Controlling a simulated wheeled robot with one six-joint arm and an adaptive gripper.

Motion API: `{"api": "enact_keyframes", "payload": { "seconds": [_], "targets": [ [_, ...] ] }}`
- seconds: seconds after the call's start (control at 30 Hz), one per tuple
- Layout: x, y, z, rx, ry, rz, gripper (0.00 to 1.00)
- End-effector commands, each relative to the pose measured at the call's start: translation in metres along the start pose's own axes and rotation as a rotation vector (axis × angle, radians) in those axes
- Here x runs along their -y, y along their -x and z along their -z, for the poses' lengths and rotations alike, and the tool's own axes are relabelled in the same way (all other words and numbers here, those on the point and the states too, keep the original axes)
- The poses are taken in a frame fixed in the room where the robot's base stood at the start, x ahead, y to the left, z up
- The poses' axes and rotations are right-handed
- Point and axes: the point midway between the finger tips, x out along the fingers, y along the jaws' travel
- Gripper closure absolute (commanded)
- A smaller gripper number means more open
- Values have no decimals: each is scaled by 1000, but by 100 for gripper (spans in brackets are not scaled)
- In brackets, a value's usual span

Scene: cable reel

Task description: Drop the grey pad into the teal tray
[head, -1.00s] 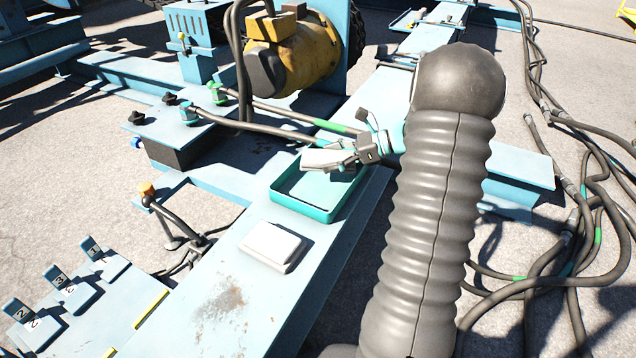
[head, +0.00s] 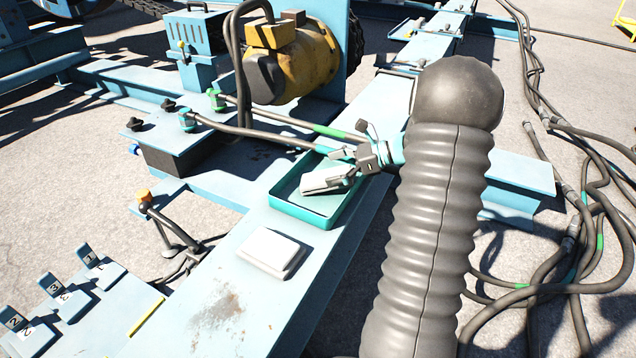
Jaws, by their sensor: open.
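The teal tray (head: 288,205) is a shallow open box on the pale blue beam, near the middle of the head view. My gripper (head: 350,168) is open, low over the tray's far right side, right beside the pad. The fingers overlap the pad's right end in the picture, and any contact is hidden. My grey ribbed arm covers the area to the right.
A white block (head: 270,252) sits on the beam in front of the tray. Hoses (head: 270,130) run just behind the tray towards my gripper. A yellow motor (head: 295,60) stands at the back. Numbered tags (head: 70,297) are at lower left. Cables lie on the ground right.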

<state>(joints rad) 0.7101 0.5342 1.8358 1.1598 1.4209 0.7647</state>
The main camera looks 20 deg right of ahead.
Motion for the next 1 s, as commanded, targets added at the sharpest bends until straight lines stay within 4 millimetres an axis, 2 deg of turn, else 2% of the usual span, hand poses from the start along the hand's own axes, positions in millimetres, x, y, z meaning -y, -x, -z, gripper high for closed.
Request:
{"api": "enact_keyframes", "payload": {
  "seconds": [0.17,0.4,0.6,0.8,1.0],
  "targets": [
    [1,21,0,-1,1,5,0],
    [0,69,0,0,1,5,0],
    [0,101,0,0,1,3,0],
    [0,116,0,0,0,1,0],
    [-1,118,0,0,0,0,0]
  ]
}}
